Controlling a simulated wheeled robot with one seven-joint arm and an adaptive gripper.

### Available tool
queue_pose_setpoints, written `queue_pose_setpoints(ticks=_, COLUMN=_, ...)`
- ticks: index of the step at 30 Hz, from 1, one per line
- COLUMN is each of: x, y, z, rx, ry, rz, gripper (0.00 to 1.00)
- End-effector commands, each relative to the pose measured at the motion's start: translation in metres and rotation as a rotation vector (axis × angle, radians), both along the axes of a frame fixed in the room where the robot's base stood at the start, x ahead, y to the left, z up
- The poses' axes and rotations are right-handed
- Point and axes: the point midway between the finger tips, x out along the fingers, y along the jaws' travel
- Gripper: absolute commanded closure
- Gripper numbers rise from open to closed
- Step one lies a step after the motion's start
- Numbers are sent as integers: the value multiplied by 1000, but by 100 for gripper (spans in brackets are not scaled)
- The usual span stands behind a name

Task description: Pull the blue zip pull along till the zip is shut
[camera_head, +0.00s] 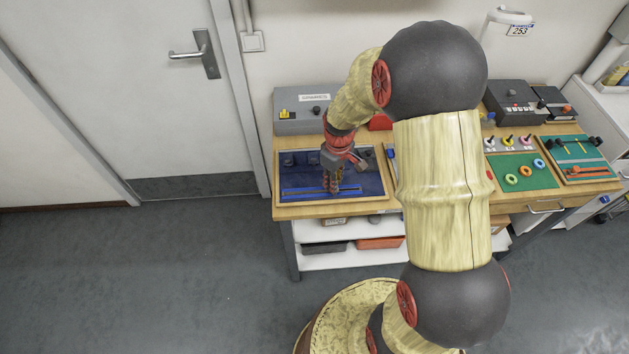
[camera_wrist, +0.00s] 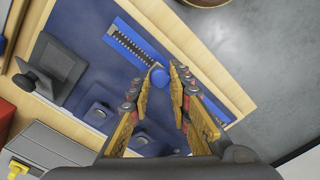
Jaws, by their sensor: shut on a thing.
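The zip (camera_wrist: 130,42) is a blue strip with dark teeth on a dark blue board (camera_wrist: 85,22). In the head view the zip shows as a bright blue line (camera_head: 300,190) near the front of the board. The blue zip pull (camera_wrist: 160,78) is a round knob between the tips of my gripper (camera_wrist: 169,82). My gripper is shut on the pull. In the head view my gripper (camera_head: 333,188) points down at the zip, right of the board's middle, and the pull is hidden there. Teeth show on the far side of the pull in the wrist view; my fingers partly cover the other side.
Dark blocks with knobs (camera_wrist: 55,68) stand along the board's back, close to my gripper. A grey box (camera_head: 300,112) stands behind the board. A green board with rings (camera_head: 525,172) lies to the right on the wooden bench (camera_head: 290,211).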

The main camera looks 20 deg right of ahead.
Motion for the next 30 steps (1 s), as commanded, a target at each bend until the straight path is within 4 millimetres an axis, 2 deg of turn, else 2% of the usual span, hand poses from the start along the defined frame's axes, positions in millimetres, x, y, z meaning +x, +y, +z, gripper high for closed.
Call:
queue_pose_setpoints(ticks=1, x=-5, y=-13, z=2, rx=0, ry=1, rz=-6, gripper=100)
queue_pose_setpoints(ticks=3, x=-9, y=-27, z=2, rx=0, ry=0, rz=-6, gripper=100)
queue_pose_setpoints(ticks=9, x=-18, y=-55, z=1, rx=-1, ry=0, rz=-3, gripper=100)
queue_pose_setpoints(ticks=15, x=-21, y=-64, z=0, rx=-1, ry=0, rz=0, gripper=100)
queue_pose_setpoints(ticks=24, x=-21, y=-65, z=0, rx=-2, ry=0, rz=1, gripper=100)
queue_pose_setpoints(ticks=25, x=-21, y=-65, z=0, rx=-2, ry=0, rz=1, gripper=79)
queue_pose_setpoints(ticks=30, x=-21, y=-65, z=0, rx=-1, ry=0, rz=1, gripper=69)
